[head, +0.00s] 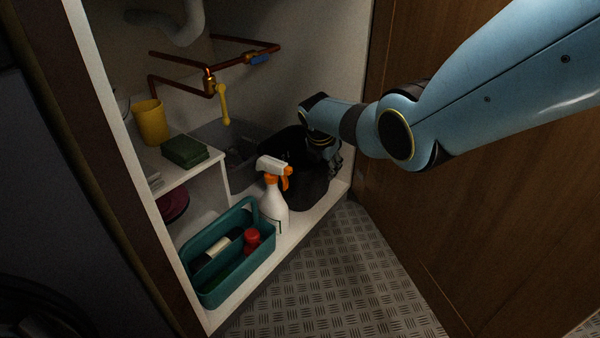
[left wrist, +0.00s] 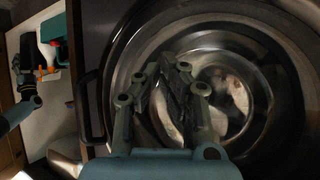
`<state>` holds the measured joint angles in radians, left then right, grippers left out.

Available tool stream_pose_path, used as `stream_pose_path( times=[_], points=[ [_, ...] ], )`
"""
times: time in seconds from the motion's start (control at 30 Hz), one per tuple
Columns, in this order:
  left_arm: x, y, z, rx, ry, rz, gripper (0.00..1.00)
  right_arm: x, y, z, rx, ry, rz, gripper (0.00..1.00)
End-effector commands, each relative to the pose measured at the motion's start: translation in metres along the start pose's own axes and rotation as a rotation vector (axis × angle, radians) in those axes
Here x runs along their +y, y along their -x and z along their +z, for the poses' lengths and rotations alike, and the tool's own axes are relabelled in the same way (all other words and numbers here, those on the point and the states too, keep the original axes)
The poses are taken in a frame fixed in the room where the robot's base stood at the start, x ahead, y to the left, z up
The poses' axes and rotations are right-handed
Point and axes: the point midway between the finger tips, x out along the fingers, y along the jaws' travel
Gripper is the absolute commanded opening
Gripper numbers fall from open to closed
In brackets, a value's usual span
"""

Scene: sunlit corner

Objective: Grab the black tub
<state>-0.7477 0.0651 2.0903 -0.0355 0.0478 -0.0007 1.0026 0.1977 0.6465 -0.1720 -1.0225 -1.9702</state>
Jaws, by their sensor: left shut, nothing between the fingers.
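The black tub (head: 306,190) stands on the cabinet floor at its right front corner, behind and right of the spray bottle, in the head view. My right gripper (head: 333,160) is at the tub's right side, over its rim; its dark fingers blend with the tub, so whether they are closed on the rim is unclear. My left gripper (left wrist: 172,75) shows only in the left wrist view; it is shut and empty, in front of a round glass door (left wrist: 228,50). My right arm also shows at the left of that view.
A white spray bottle (head: 273,208) and a teal caddy (head: 208,294) stand at the cabinet's front edge. A white shelf (head: 189,172) bears a green sponge (head: 185,151) and a yellow cup (head: 149,121). Copper pipes (head: 182,87) run above. A wooden panel (head: 465,210) bounds the right.

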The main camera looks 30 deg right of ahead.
Motion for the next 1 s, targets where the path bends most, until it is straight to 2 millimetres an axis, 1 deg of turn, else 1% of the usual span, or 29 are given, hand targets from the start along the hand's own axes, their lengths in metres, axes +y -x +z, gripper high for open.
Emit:
stream_pose_path(
  times=[0.4,0.67,0.77,0.9,1.0],
  points=[
    [0.0001,-0.0011,0.0024,-0.003,0.000,0.000,0.00,-0.0009,-0.0049,-0.0022,0.001,0.000,-0.001,0.30],
    [0.0001,-0.0012,0.0022,-0.003,0.000,0.000,0.00,-0.0006,-0.0048,-0.0022,0.000,0.000,-0.001,0.30],
    [0.0001,-0.0012,0.0022,-0.003,0.000,0.000,0.00,-0.0006,-0.0048,-0.0022,0.000,0.000,-0.001,0.18],
    [0.0001,-0.0012,0.0022,-0.003,0.000,0.000,0.00,-0.0006,-0.0048,-0.0022,0.000,0.000,-0.001,0.00],
    [0.0001,-0.0012,0.0023,-0.003,0.000,0.000,0.00,-0.0007,-0.0048,-0.0022,0.000,0.000,-0.001,0.00]
  ],
)
